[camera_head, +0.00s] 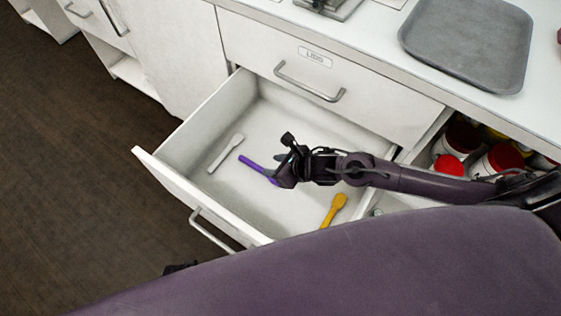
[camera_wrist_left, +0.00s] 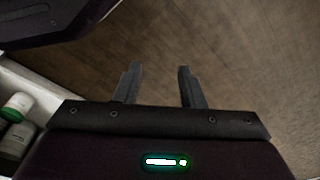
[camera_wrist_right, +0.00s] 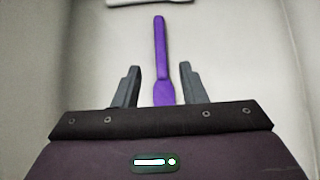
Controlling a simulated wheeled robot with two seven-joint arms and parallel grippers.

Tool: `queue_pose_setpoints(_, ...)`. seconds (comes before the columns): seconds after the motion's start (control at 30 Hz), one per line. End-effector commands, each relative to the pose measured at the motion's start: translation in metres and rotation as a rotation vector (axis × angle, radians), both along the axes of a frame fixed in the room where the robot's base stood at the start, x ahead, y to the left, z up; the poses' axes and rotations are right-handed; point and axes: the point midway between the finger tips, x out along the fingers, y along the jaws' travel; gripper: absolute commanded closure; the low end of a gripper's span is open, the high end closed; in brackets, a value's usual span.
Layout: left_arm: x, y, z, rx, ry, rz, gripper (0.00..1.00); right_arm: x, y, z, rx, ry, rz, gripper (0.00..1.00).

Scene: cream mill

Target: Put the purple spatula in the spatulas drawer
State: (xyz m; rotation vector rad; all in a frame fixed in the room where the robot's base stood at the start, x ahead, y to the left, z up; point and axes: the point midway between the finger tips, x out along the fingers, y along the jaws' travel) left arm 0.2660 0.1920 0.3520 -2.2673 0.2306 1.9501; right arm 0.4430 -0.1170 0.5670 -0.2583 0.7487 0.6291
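The purple spatula (camera_head: 256,167) lies in the open white drawer (camera_head: 172,180), its handle pointing to the far left. In the right wrist view the spatula (camera_wrist_right: 161,50) lies between the fingers with a gap on each side. My right gripper (camera_head: 284,165) is over the drawer, open, and hides the spatula's head end in the head view. A white spatula (camera_head: 225,153) and a yellow spatula (camera_head: 335,209) also lie in this drawer. My left gripper (camera_wrist_left: 158,85) is open and empty above the brown floor. The open drawer's label is not visible.
A closed drawer labelled LIDS (camera_head: 316,57) is above the open one. Another open drawer at right holds several red-lidded jars (camera_head: 447,165). A grey tray (camera_head: 468,42) lies on the counter. Jars (camera_wrist_left: 17,105) also show at the left wrist view's edge.

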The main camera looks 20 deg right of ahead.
Motion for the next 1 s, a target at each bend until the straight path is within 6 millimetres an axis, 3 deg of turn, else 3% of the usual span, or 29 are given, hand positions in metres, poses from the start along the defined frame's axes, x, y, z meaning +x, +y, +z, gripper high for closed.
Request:
queue_pose_setpoints(0.23, -0.005, 0.003, -0.008, 0.002, -0.003, 0.003, 0.64, -0.014, -0.011, 0.016, -0.001, 0.001, -0.001, 0.62)
queue_pose_setpoints(0.83, -0.004, 0.003, -0.007, 0.002, -0.004, 0.003, 0.64, -0.014, -0.011, 0.018, 0.0, 0.0, -0.001, 0.62)
queue_pose_setpoints(1.0, -0.016, 0.005, 0.008, 0.003, 0.002, 0.003, 0.64, -0.014, -0.011, 0.05, 0.001, -0.001, -0.001, 0.62)
